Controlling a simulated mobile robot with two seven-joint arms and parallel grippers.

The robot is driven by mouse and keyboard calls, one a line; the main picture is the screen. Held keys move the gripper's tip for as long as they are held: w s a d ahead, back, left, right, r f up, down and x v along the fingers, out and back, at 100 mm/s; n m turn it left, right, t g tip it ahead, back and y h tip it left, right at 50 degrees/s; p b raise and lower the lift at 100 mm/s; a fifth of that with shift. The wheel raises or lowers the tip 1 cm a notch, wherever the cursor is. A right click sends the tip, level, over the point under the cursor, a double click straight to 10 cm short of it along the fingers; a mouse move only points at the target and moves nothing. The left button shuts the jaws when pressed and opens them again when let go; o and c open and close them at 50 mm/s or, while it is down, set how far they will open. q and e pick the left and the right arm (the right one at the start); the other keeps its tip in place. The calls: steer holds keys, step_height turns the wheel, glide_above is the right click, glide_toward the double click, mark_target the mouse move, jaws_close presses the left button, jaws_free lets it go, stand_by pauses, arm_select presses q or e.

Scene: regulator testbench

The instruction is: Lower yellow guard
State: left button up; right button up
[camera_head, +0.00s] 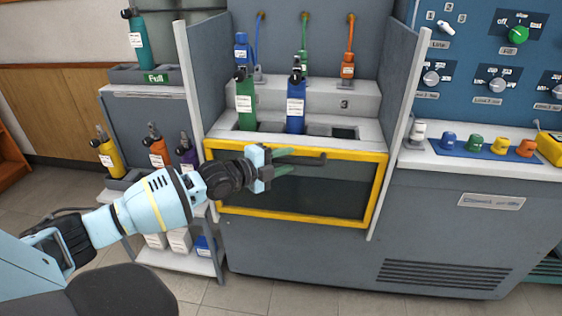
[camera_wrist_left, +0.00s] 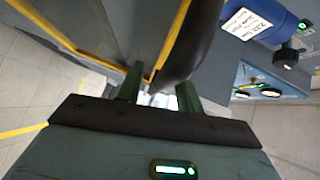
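The yellow guard (camera_head: 376,190) is a yellow-edged frame with a dark see-through panel. In the head view it sits low at the front of the bench, below the level of the bottles. A dark bar handle (camera_head: 309,160) runs along its upper part. My left gripper (camera_head: 287,161) is at this handle, its two green fingers apart above and below the bar. In the left wrist view the dark handle (camera_wrist_left: 195,45) runs between the fingers, with the guard's yellow edge (camera_wrist_left: 172,35) beside it. Whether the fingers touch the handle cannot be told. My right gripper is out of view.
A green bottle (camera_head: 245,106) and a blue bottle (camera_head: 296,108) stand in the bench slots behind the guard; the right slot (camera_head: 344,133) is empty. Grey side walls flank the bay. A bottle rack (camera_head: 142,91) stands left, a blue control panel (camera_head: 480,60) right.

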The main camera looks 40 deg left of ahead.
arm_select(q)
steer(key=shift+p+v, duration=0.7)
steer(key=shift+v, duration=3.2)
